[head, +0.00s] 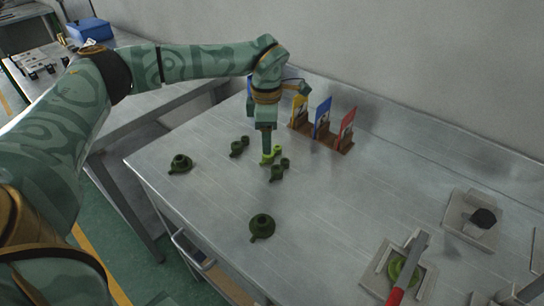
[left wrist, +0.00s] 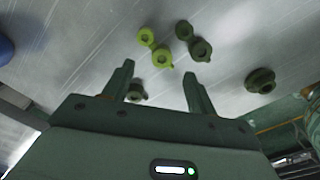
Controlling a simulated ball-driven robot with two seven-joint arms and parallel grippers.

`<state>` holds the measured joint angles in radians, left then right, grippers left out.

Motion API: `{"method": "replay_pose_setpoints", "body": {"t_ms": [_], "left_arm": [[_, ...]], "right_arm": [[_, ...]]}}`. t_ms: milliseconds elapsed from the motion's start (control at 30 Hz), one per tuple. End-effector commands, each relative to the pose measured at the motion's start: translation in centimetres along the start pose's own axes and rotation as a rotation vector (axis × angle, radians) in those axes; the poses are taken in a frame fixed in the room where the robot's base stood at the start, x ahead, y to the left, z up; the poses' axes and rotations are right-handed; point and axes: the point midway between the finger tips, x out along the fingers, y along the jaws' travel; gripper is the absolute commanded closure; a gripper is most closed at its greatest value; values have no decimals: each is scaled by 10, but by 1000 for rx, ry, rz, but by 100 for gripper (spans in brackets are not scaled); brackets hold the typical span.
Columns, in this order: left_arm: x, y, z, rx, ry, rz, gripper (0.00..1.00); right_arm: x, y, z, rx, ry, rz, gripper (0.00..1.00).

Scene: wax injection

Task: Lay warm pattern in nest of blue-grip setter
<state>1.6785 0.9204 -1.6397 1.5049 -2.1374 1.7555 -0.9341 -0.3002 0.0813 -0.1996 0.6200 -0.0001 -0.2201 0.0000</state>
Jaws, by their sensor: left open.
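One bright yellow-green pattern (head: 277,150) lies on the metal bench among darker green ones. It shows as two joined round parts in the left wrist view (left wrist: 161,56). My left gripper (head: 267,154) points down right at this pattern in the head view. In the left wrist view the open fingers (left wrist: 158,72) are apart with nothing held, and the bright pattern lies just beyond their tips. Dark green two-part patterns lie close on either side (head: 237,149) (head: 277,173). I cannot make out a blue-grip setter. My right gripper is not in view.
Single dark green pieces lie at left (head: 180,164) and front (head: 262,227). A rack (head: 330,143) with yellow, blue and red cards stands behind.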

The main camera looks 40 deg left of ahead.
Motion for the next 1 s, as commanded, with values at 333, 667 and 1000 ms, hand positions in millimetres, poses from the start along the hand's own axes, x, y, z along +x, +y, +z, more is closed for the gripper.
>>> {"method": "replay_pose_setpoints", "body": {"t_ms": [333,667,1000], "left_arm": [[50,0,0,1,2,-3,43],[47,0,0,0,1,-1,85],[48,0,0,1,1,-1,98]], "right_arm": [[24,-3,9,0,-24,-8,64],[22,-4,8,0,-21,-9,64],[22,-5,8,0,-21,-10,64]]}}
